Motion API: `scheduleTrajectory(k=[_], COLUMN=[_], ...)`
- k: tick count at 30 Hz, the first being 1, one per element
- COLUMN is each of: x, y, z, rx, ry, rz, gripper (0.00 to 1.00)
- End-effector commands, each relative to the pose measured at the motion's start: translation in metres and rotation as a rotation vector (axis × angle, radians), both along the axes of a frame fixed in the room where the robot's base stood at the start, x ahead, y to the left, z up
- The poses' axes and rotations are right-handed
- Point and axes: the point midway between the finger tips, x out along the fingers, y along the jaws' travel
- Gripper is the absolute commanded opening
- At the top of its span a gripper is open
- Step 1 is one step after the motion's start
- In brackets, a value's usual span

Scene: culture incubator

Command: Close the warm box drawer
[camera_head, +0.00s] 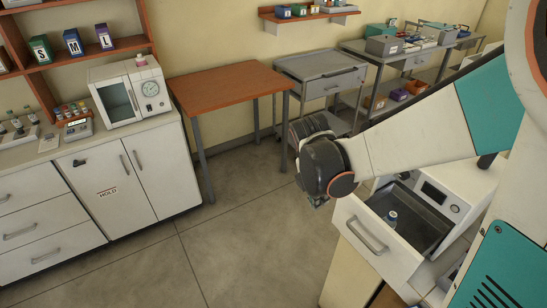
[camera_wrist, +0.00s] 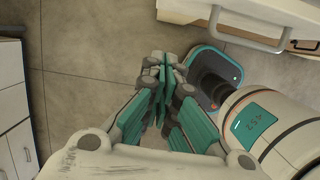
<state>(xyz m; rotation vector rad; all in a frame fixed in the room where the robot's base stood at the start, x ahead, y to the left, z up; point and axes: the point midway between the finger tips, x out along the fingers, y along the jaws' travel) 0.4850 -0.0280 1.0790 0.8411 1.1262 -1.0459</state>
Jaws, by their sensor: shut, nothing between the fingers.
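The warm box (camera_head: 455,190) is a white unit with a dark display and knobs at the right of the head view. Its drawer (camera_head: 378,256) is pulled open toward the aisle, with a bar handle on its front. In the wrist view my gripper's fingers (camera_wrist: 160,64) are shut and empty. A pale drawer front with a bar handle (camera_wrist: 247,42) shows at upper right there.
An orange-topped table (camera_head: 230,84) and a grey cart (camera_head: 320,68) stand at the back. White cabinets (camera_head: 130,175) with a small oven-like box (camera_head: 130,95) line the left. The floor (camera_head: 240,240) between is clear.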

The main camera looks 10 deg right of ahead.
Motion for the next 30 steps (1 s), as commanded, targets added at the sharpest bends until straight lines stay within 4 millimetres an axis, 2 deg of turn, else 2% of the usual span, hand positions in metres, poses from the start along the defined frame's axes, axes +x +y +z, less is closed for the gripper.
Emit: scheduleTrajectory(k=[8, 21, 24, 30], x=[0.004, 0.010, 0.016, 0.022], y=[-0.005, -0.024, -0.041, -0.058], z=[-0.025, -0.107, -0.101, -0.101], rx=[-0.009, -0.009, -0.009, -0.009], ry=[0.020, 0.018, 0.019, 0.018], rz=[0.038, 0.035, 0.032, 0.034], gripper=[0.00, 0.00, 0.00, 0.00])
